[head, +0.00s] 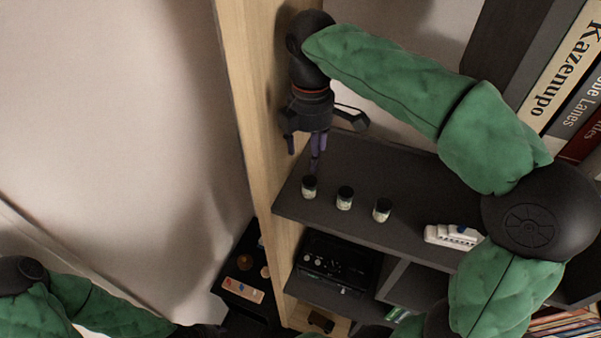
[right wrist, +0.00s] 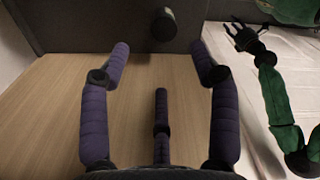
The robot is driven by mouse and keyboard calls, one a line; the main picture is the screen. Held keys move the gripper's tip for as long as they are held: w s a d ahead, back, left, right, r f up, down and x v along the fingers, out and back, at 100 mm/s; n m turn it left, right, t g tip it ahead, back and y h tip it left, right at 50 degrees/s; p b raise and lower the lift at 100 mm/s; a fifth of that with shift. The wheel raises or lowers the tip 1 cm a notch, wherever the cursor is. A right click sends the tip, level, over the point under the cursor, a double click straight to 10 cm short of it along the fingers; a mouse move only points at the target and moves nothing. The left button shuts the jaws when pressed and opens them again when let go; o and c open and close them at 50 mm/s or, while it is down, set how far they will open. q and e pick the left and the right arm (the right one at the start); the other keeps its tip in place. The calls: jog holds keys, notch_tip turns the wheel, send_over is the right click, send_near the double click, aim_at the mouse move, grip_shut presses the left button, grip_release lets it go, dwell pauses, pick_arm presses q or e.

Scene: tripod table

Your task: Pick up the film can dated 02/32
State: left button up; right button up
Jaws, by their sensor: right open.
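Three small film cans with dark lids and pale labels stand in a row on the dark shelf: the left can (head: 309,187), the middle can (head: 345,198) and the right can (head: 382,210). The dates are too small to read. My right gripper (head: 314,150) is open and empty, just behind the left can in the head view. In the right wrist view, one can (right wrist: 163,24) shows beyond the spread purple fingers (right wrist: 162,62), apart from them. My left gripper (right wrist: 245,38) shows small in the right wrist view, its fingers spread.
A pale wooden side panel (head: 242,100) stands close to my right gripper. A white object (head: 452,236) lies farther right on the dark shelf (head: 415,225). Books (head: 560,70) stand upper right. A black device (head: 335,265) sits on the shelf below.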

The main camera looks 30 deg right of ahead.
aim_at(310, 180)
jog(key=f, duration=0.1)
jog(key=s+f, duration=0.1)
jog(key=f, duration=0.1)
jog(key=shift+s+f, duration=0.2)
jog(key=shift+f, duration=0.05)
jog(key=shift+w+f, duration=0.35)
jog(key=shift+f, duration=0.6)
notch_tip(310, 180, down, 3)
jog(key=shift+s+f, duration=0.15)
jog(key=shift+f, duration=0.5)
jog(key=c, duration=1.1)
